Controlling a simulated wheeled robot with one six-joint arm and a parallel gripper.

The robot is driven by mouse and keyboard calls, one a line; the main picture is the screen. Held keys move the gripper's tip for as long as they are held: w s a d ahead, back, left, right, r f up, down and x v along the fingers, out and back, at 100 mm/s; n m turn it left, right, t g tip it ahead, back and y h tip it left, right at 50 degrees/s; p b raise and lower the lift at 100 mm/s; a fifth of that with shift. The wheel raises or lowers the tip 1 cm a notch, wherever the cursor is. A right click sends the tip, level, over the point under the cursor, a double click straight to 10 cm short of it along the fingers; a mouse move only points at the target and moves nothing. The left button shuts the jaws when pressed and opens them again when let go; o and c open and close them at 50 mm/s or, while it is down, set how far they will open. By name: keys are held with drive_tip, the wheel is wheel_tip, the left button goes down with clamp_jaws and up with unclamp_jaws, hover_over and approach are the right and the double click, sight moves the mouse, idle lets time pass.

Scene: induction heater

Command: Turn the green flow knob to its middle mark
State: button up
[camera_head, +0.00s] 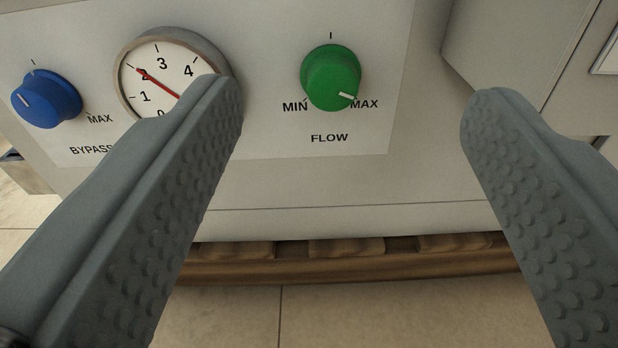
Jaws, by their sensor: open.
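The green flow knob (330,78) is on the light grey panel, above the FLOW label. Its white pointer line points down and right, at the MAX label. MIN is printed at its lower left, and a short unlabelled tick stands straight above it. My gripper (352,100) is open. Its two grey, studded fingers reach in from the lower left and lower right, with the knob between them in the picture. Neither finger appears to touch the knob. The left fingertip covers the lower right of the gauge.
A round gauge (165,72) with a red needle near 2 is left of the knob. A blue bypass knob (47,97) is at the far left. A grey housing (510,45) stands at the right. Below are a wooden pallet (350,266) and tiled floor (350,315).

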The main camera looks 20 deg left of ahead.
approach(330, 89)
drive_tip(key=x, duration=0.9)
drive_tip(key=shift+w, duration=0.1)
idle(0.5)
drive_tip(key=c, duration=1)
